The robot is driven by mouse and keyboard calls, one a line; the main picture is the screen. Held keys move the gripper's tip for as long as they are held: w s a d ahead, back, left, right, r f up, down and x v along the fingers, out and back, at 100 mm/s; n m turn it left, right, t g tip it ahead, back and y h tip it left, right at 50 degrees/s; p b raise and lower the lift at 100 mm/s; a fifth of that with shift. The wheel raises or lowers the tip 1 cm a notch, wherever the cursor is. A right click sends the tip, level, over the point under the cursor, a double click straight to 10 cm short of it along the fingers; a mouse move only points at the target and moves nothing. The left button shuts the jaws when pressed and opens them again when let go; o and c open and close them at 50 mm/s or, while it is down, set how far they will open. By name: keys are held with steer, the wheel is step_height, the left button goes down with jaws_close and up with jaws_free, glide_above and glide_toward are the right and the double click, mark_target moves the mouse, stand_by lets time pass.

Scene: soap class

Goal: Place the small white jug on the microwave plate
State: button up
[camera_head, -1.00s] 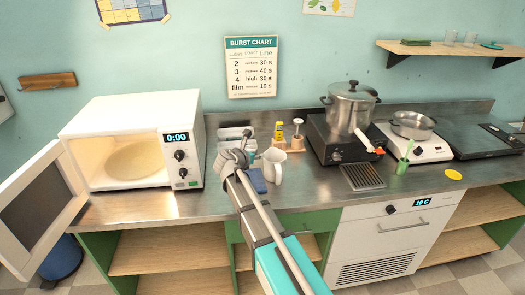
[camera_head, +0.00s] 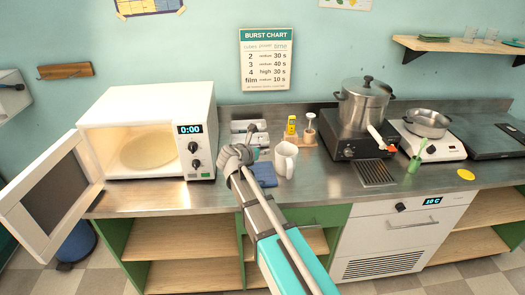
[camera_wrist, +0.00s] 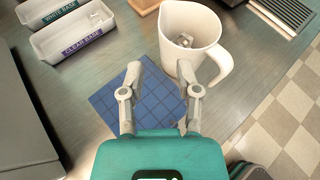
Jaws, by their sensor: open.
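The small white jug (camera_head: 286,160) stands upright on the steel counter, just right of my gripper. In the wrist view the white jug (camera_wrist: 190,40) is ahead and to the right, its handle toward the lower right, with a small grey object inside. My gripper (camera_wrist: 159,78) is open and empty, its right fingertip close to the jug's near side; I cannot tell if they touch. In the head view my gripper (camera_head: 240,155) hides part of the counter. The microwave (camera_head: 148,130) is at left, door open, with its round pale plate (camera_head: 148,152) inside.
A blue cloth (camera_wrist: 130,105) lies flat beneath my gripper. Labelled white trays (camera_wrist: 72,32) stand behind it. A yellow bottle (camera_head: 291,127) is behind the jug. A pot (camera_head: 363,103) on a burner is at right. The open microwave door (camera_head: 53,192) juts forward over the counter's edge.

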steer(key=s+d+f+m+g, duration=0.1)
steer(key=s+d+f+m, duration=0.1)
steer(key=s+d+m, duration=0.1)
steer(key=s+d+f+m+g+y, duration=0.1)
steer(key=s+d+f+m+g, duration=0.1)
steer(key=s+m, duration=0.2)
steer(key=s+d+f+m+g+y, duration=0.1)
steer(key=s+d+f+m+g, duration=0.1)
steer(key=m, duration=0.4)
steer(key=shift+s+d+f, duration=0.25)
steer(key=shift+s+d, duration=0.2)
steer(key=shift+s, duration=0.1)
steer(key=shift+s+d+f, duration=0.25)
steer(key=shift+s+d, duration=0.15)
steer(key=shift+s, duration=0.15)
steer(key=s+f+m+g+y, duration=0.2)
steer(key=s+m+y, duration=0.1)
steer(key=s+m, duration=0.4)
steer(key=s+d+f+m+g+y, duration=0.1)
steer(key=s+f+m+g+y, duration=0.1)
steer(key=s+m, duration=0.6)
steer(key=shift+s+f+m+g+y, duration=0.25)
steer(key=shift+m+g+y, duration=0.15)
steer(key=shift+g+y, duration=0.3)
steer(key=shift+o, duration=0.3)
steer(key=shift+o, duration=0.8)
